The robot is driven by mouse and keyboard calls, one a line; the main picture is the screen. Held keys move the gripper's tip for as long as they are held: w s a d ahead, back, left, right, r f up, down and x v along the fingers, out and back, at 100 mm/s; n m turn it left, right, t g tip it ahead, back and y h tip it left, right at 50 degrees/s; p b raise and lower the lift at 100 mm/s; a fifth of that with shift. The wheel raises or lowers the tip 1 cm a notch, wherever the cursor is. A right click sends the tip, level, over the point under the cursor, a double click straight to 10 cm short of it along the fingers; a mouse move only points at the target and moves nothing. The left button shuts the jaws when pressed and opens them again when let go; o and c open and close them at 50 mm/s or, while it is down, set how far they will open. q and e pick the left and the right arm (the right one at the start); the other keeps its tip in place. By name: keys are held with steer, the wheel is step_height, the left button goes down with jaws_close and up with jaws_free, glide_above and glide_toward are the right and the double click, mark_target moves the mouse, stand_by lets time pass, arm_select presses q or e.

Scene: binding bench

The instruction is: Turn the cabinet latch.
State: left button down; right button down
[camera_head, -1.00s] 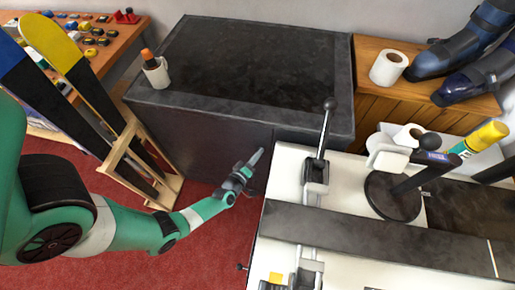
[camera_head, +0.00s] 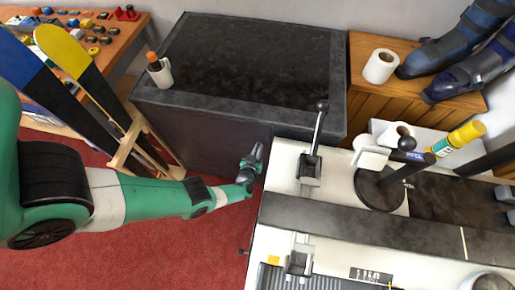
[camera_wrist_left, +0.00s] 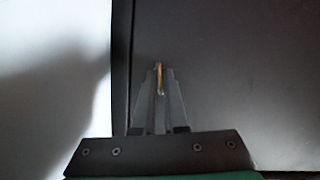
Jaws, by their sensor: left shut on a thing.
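The dark grey cabinet (camera_head: 205,140) stands behind the bench, and its front face also fills much of the left wrist view (camera_wrist_left: 245,70). My left gripper (camera_head: 256,156) is at the cabinet's right front, beside the bench's left edge. In the left wrist view my left gripper (camera_wrist_left: 158,72) is shut on a small, thin, brass-coloured piece, which looks like the latch (camera_wrist_left: 160,80). The fingers hide most of it, so its angle is hard to tell. In the head view the latch is hidden. My right gripper is not in view.
Skis on a wooden rack (camera_head: 130,145) stand on the left, near my arm. Red floor (camera_head: 150,250) is clear below.

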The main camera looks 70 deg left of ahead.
arm_select(q)
steer(key=shift+m, duration=0.3)
stand_by(0.4)
steer(key=c, duration=1)
jaws_free()
steer(key=shift+o, duration=0.2)
steer(key=p+v, duration=0.7)
steer(key=v, duration=0.4)
steer(key=shift+d, duration=0.35)
steer(key=shift+r, duration=0.1)
